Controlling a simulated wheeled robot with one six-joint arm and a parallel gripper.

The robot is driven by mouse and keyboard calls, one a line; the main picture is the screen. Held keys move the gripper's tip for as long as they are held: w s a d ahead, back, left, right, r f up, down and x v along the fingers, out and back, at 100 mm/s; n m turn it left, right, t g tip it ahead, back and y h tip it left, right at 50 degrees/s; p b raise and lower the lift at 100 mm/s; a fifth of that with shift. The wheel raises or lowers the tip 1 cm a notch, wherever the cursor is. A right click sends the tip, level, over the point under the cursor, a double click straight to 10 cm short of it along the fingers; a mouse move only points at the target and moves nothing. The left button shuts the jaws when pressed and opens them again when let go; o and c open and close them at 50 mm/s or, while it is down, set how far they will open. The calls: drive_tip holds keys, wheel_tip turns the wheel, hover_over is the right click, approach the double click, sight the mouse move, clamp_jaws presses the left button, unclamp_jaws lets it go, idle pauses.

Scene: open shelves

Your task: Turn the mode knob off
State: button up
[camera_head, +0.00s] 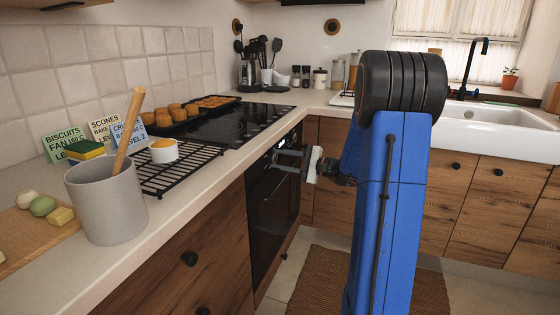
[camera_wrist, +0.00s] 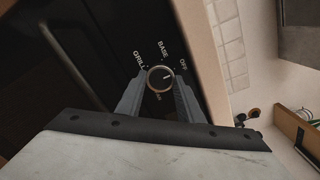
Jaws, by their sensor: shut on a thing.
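The mode knob (camera_wrist: 160,77) is a small round dark knob with a light rim on the black oven panel, seen in the wrist view. Labels GRILL, BASE and OFF stand around it, with a small unclear label below. A short pale mark on the knob points to the right, near the OFF side. My gripper (camera_wrist: 161,82) has one finger on each side of the knob and is shut on it. In the head view my gripper (camera_head: 276,158) is at the upper front of the oven (camera_head: 268,215), and the knob itself cannot be made out.
The oven handle (camera_wrist: 70,62) runs along the left in the wrist view. On the counter above stand a grey pot (camera_head: 105,205) with a wooden handle in it, a black rack (camera_head: 180,170), and trays of buns (camera_head: 172,118). A brown rug (camera_head: 330,280) lies on the floor.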

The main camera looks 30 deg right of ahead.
drive_tip(key=o, duration=1.1)
drive_tip(key=shift+s+d, duration=0.1)
drive_tip(key=v, duration=1.7)
drive_tip(key=shift+s+d+f, duration=0.1)
drive_tip(key=s+a+f+n+g+h, duration=0.1)
drive_tip(key=s+a+n+g, duration=0.35)
drive_tip(key=a, duration=0.85)
drive_tip(key=s+a+f+n+g, duration=0.25)
drive_tip(key=s+a+g, duration=0.3)
drive_tip(key=a, duration=0.85)
drive_tip(key=s+n+h, duration=0.3)
drive_tip(key=s, duration=0.2)
drive_tip(key=s+a+f+n+h, duration=0.1)
drive_tip(key=s+n+h, duration=0.2)
drive_tip(key=s, duration=0.2)
drive_tip(key=s+a+n+h, duration=0.1)
drive_tip(key=s+n+h, duration=0.3)
drive_tip(key=s, duration=0.2)
drive_tip(key=shift+s+a+f+t, duration=0.1)
drive_tip(key=shift+a+f+t, duration=0.1)
drive_tip(key=shift+f+t, duration=0.1)
